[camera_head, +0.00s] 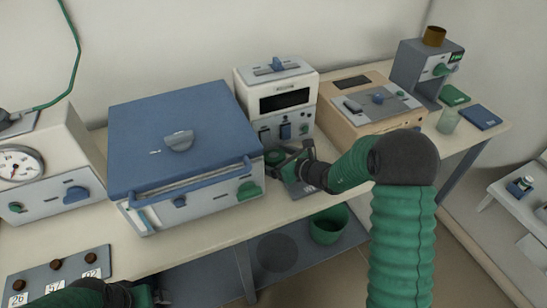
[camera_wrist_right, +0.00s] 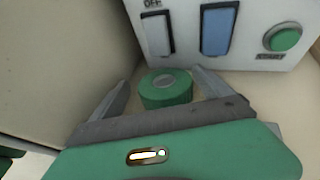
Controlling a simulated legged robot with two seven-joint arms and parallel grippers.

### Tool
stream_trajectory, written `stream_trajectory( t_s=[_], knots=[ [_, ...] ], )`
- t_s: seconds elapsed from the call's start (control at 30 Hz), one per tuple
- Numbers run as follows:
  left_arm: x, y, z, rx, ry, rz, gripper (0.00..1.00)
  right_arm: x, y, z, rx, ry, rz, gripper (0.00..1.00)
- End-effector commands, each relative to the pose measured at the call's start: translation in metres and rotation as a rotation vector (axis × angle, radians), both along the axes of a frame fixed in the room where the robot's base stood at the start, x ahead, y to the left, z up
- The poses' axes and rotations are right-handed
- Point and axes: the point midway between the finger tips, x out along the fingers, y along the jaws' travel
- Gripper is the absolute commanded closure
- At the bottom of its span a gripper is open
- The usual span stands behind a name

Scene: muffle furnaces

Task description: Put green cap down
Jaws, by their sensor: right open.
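The green cap (camera_wrist_right: 165,90), a short round piece with a grey centre on top, stands on the table in the right wrist view. It is between the spread fingers of my right gripper (camera_wrist_right: 161,77), with gaps visible at its sides. In the head view my right gripper (camera_head: 288,156) is low over the table, between the blue-lidded furnace and the small white furnace. My left gripper (camera_head: 148,296) shows only in part at the bottom left edge, and its fingers are not clear.
The blue-lidded furnace (camera_head: 185,135) stands close to the left of my right gripper. The white furnace (camera_head: 276,92) with switches and a green button (camera_wrist_right: 285,38) is just behind the cap. A green bin (camera_head: 328,224) is below the table's front edge.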

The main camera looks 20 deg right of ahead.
Motion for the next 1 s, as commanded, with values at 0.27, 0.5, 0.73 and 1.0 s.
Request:
stream_trajectory(
  t_s=[0.27, 0.5, 0.73, 1.0],
  knots=[
    [0.000, 0.000, 0.001, 0.000, 0.000, -0.001, 0.06, -0.005, -0.002, 0.003, -0.003, 0.000, -0.002, 0.10],
    [0.000, 0.000, 0.008, 0.000, 0.000, 0.000, 0.06, -0.050, -0.022, 0.025, -0.003, 0.000, -0.006, 0.10],
    [0.000, 0.000, 0.013, 0.000, 0.000, 0.000, 0.06, -0.093, -0.039, 0.043, -0.003, 0.000, -0.006, 0.10],
    [0.000, 0.000, 0.013, 0.000, 0.000, -0.001, 0.06, -0.103, -0.042, 0.046, -0.001, 0.001, -0.003, 0.10]
  ],
)
